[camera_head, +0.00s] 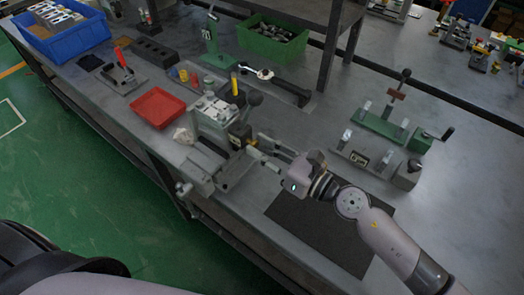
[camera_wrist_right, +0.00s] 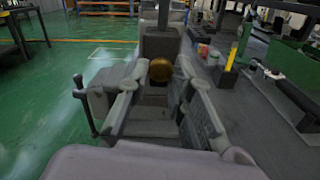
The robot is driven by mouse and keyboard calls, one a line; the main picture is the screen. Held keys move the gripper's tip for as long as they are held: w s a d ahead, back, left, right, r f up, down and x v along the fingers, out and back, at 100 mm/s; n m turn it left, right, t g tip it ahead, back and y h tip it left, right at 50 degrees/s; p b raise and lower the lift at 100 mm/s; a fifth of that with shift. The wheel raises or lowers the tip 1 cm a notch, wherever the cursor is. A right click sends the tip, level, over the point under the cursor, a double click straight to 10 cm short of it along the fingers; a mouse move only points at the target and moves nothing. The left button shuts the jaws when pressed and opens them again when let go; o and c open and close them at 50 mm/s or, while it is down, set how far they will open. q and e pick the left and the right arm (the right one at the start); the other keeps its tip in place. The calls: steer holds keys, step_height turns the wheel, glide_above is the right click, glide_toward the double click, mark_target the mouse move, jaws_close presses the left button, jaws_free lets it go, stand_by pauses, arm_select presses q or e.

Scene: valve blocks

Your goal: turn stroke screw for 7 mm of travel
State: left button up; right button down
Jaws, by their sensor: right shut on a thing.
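A grey valve block (camera_head: 215,112) sits clamped in a grey vise (camera_head: 238,172) at the bench's front edge. A brass, round stroke screw (camera_wrist_right: 160,70) sticks out of the block's near side. My right gripper (camera_head: 257,146) reaches in from the right at the screw. In the right wrist view the two fingers of my right gripper (camera_wrist_right: 160,80) stand on either side of the brass screw, shut on it. The fingertips hide the screw's sides. In the head view the screw is small and mostly covered. My left gripper is not in view.
A red tray (camera_head: 158,106) lies left of the vise. A blue crate (camera_head: 72,38) and a green bin (camera_head: 270,50) stand farther back. Green and grey fixtures (camera_head: 380,128) stand to the right. A dark mat (camera_head: 310,232) lies under my right arm.

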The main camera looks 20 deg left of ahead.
steer(key=shift+f+n, duration=0.2)
steer(key=shift+n, duration=0.6)
steer(key=shift+b, duration=0.3)
steer(key=c, duration=1.8)
jaws_free()
steer(key=o, duration=0.4)
steer(key=shift+r, duration=0.15)
steer(key=shift+c, duration=0.2)
steer(key=shift+d, duration=0.1)
